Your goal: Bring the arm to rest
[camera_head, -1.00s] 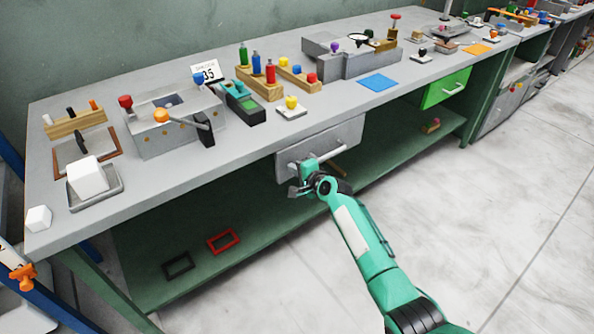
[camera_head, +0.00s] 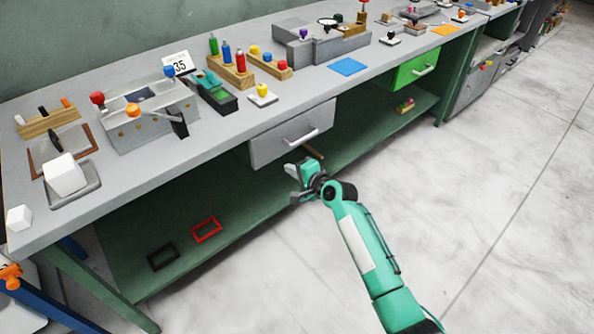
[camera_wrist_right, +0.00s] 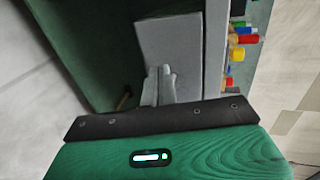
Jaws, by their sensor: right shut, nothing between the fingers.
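My right gripper (camera_head: 297,184) is in front of the bench, below the grey drawer (camera_head: 292,135), apart from it and empty. In the right wrist view its fingers (camera_wrist_right: 158,85) are together, with the grey drawer (camera_wrist_right: 172,45) behind them. The teal right arm comes up from the lower right. My left gripper is out of view.
The grey benchtop (camera_head: 215,130) holds a press fixture (camera_head: 150,118), white foam blocks, coloured-knob tools and a blue mat (camera_head: 348,66). A lower green shelf (camera_head: 125,245) carries a red frame (camera_head: 206,230) and a black frame (camera_head: 162,257). The floor to the right is clear.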

